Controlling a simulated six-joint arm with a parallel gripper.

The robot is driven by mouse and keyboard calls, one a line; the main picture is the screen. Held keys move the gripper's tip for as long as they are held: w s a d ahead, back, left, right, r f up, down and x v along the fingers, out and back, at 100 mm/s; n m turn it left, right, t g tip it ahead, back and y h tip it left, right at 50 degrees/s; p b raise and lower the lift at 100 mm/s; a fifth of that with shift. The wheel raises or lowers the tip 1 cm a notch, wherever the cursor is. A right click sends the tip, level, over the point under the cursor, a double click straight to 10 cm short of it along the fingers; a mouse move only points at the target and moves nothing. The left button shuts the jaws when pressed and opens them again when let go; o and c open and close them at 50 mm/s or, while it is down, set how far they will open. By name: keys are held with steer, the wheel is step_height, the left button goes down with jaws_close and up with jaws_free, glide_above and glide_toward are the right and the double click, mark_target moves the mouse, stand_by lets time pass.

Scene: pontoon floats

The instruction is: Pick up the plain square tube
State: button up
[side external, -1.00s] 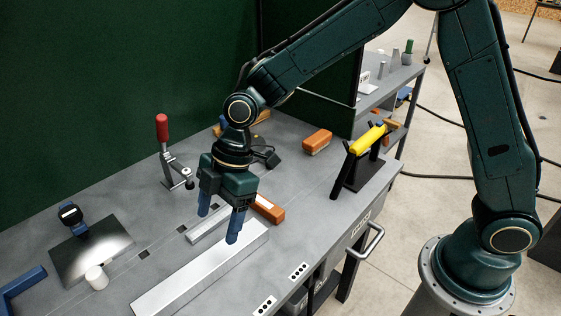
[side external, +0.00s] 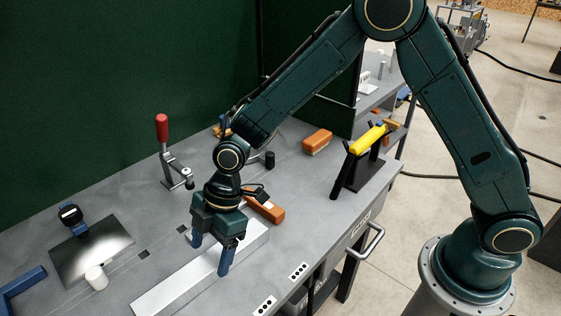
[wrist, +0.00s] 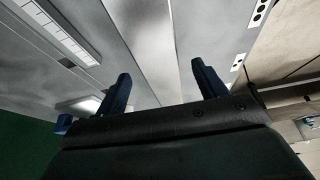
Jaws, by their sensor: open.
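The plain square tube (side external: 168,288) is a long, light-grey bar lying flat on the grey workbench. In the side view my gripper (side external: 209,260) points down over its middle stretch. One blue finger is on the far side and the other towards the near side, hiding part of the tube. In the wrist view the tube (wrist: 150,45) runs between my two open fingers (wrist: 161,68), with nothing held. How far the fingertips are above the bench is hard to tell. A second, slotted tube (wrist: 55,32) lies beside it in the wrist view, mostly hidden by my gripper in the side view.
An orange block (side external: 264,207) lies close behind my gripper. A red-handled clamp (side external: 163,128) stands at the back. A dark plate (side external: 92,252) and white cylinder (side external: 96,277) are at left. A yellow piece (side external: 367,140) rests on a black stand at right.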

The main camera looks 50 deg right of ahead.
mark_target(207, 261)
steer(key=shift+x, duration=1.8)
steer(key=shift+c, duration=0.4)
steer(key=c, duration=1.3)
steer(key=shift+r, duration=0.2)
step_height(207, 261, up, 20)
steer(key=shift+f, duration=0.15)
